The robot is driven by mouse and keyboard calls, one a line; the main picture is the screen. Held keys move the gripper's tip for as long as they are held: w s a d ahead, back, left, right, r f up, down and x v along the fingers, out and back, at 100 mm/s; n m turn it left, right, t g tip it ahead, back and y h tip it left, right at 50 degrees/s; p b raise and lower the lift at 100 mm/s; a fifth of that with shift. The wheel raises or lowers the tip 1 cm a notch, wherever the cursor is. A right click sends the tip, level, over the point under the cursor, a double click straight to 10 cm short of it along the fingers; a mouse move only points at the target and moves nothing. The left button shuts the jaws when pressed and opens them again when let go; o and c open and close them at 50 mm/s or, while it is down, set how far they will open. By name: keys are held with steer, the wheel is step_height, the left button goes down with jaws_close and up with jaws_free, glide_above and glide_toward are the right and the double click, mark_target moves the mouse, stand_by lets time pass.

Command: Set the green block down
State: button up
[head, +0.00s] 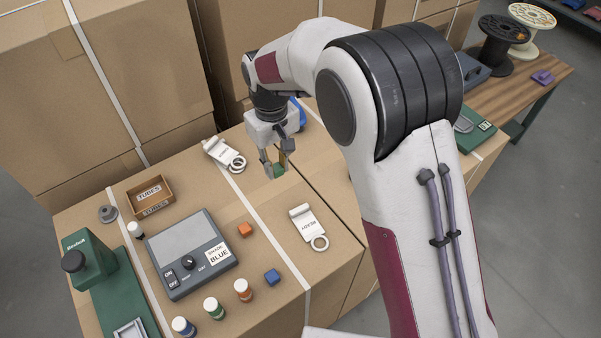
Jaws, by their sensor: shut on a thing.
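The green block (279,172) is between the fingers of my gripper (275,169), which is shut on it. The fingers point down over the cardboard top, and part of the block is hidden by them. I cannot tell whether the block touches the surface below. An orange block (245,230) and a blue block (272,276) lie on the cardboard surface (262,203) nearer the camera.
A grey device (190,252) with a label reading BLUE stands left of centre. Paper tags with rings (308,225) lie on the surface. Several small bottles (243,290) stand in front. A TUBES box (150,195) and a green press (90,270) are left. Tall cartons rise behind.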

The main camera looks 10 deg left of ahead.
glide_above(279, 197)
steer(key=shift+f, duration=3.15)
steer(key=shift+f, duration=1.85)
steer(key=shift+f, duration=0.15)
steer(key=o, duration=0.8)
